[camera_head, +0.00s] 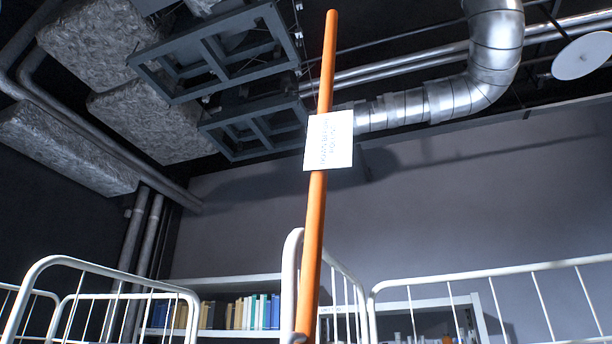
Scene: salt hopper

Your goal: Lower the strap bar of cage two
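A long orange bar (314,215) stands nearly upright in the middle of the view, its top leaning slightly right. It looks like the strap bar. A white label (328,141) with sideways print is fixed to it; the print is too small to read surely. The bar's lower end runs to the bottom edge, beside a white tubular cage frame (291,260). A small dark part shows at its foot, and I cannot tell what it is. No cage number is visible. Neither of my grippers shows.
More white cage rails stand at the left (110,269) and right (490,272). Behind them is a shelf (240,280) with books or binders (255,312). Metal ducting (440,100), grey steel frames (215,50) and rough blocks (95,45) hang overhead. The air around the bar looks clear.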

